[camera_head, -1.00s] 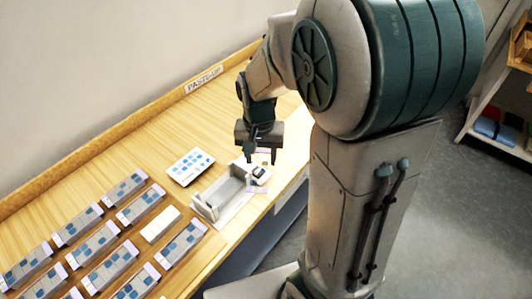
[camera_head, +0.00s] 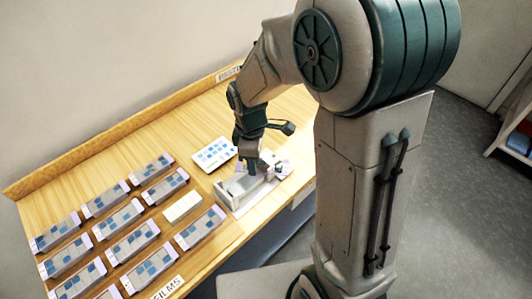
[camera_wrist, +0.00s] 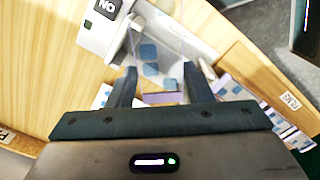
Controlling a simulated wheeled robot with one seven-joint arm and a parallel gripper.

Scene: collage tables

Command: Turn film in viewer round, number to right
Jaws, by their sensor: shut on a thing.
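The viewer (camera_head: 229,193), a pale grey box with raised walls, stands near the table's front edge. In the wrist view my gripper (camera_wrist: 160,84) is shut on a film (camera_wrist: 150,69), a clear strip with blue patches and a lilac end band between the fingers. The film's number cannot be read, and its far end is hidden.
Several films with blue patches lie in rows at the left, among them one near the viewer (camera_head: 200,227). A plain white block (camera_head: 183,207) lies among them. A white card with blue squares (camera_head: 214,153) lies behind the viewer. A "FILMS" label (camera_head: 166,288) marks the front edge.

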